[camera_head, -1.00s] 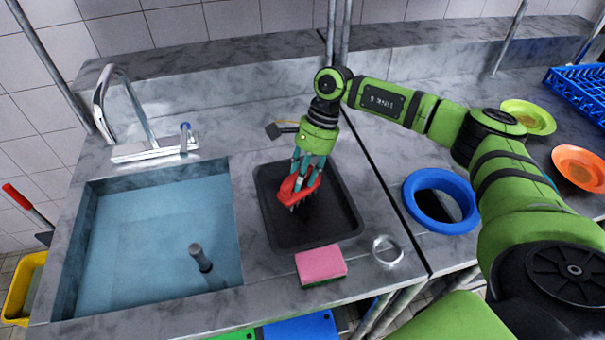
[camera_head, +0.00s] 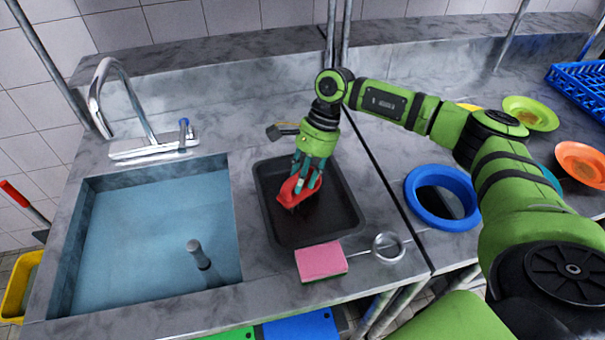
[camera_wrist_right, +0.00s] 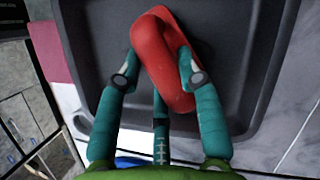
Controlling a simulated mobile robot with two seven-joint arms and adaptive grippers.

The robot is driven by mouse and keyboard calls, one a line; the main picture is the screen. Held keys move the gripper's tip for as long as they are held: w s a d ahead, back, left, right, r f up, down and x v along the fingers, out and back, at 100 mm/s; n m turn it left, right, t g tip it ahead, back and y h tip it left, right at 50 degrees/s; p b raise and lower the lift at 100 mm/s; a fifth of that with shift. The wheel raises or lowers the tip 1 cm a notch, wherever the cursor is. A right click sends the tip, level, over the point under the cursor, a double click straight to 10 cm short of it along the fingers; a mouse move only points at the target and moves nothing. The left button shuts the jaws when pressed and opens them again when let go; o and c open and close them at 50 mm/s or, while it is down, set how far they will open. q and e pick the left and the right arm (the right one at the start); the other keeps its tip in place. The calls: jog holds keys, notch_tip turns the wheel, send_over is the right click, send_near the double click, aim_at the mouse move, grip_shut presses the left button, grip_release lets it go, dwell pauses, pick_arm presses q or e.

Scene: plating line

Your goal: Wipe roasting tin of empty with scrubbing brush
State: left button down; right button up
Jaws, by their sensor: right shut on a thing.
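The roasting tin (camera_head: 335,226) is a dark rectangular tray on the grey counter, right of the sink. My right gripper (camera_head: 307,178) is over the tin, pointing down, and is shut on the red scrubbing brush (camera_head: 294,193). The brush is low inside the tin; its bristles are hidden, so I cannot tell whether they touch the floor of the tin. In the right wrist view the teal fingers (camera_wrist_right: 158,82) hold the brush's red looped handle (camera_wrist_right: 152,48) above the dark tin (camera_wrist_right: 105,40). My left gripper is not in view.
A pink sponge (camera_head: 321,261) and a metal ring-ended tool (camera_head: 388,247) lie just in front of the tin. A water-filled sink (camera_head: 150,250) is left. A blue ring (camera_head: 441,217) and plates (camera_head: 530,112) are right.

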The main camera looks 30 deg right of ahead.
jog(key=shift+s+a+r+p, duration=0.1)
jog(key=shift+s+a+p, duration=0.1)
jog(key=shift+s, duration=0.8)
jog(key=shift+s+a+r+p, duration=0.1)
jog(key=shift+s+a+p, duration=0.1)
jog(key=shift+s, duration=0.8)
jog(key=shift+f+b, duration=0.35)
jog(key=shift+b, duration=0.2)
jog(key=shift+w+d+f+b, duration=0.15)
jog(key=shift+w+b, duration=0.8)
jog(key=shift+w, duration=0.15)
jog(key=shift+w+d+b, duration=0.25)
jog(key=shift+w+b, duration=0.45)
jog(key=shift+w, duration=0.25)
jog(key=shift+d, duration=0.35)
jog(key=shift+s, duration=0.6)
jog(key=shift+s+a, duration=0.25)
jog(key=shift+s, duration=0.6)
jog(key=shift+s+a, duration=0.25)
jog(key=shift+s, duration=0.55)
jog(key=shift+w+r+b, duration=0.15)
jog(key=shift+r+b, duration=0.15)
jog(key=shift+b, duration=0.15)
jog(key=shift+w+d+b, duration=0.25)
jog(key=shift+w+b, duration=0.2)
jog(key=shift+w, duration=0.65)
jog(key=shift+w+d+b, duration=0.25)
jog(key=shift+w+b, duration=0.2)
jog(key=shift+w, duration=0.65)
jog(key=shift+r, duration=0.1)
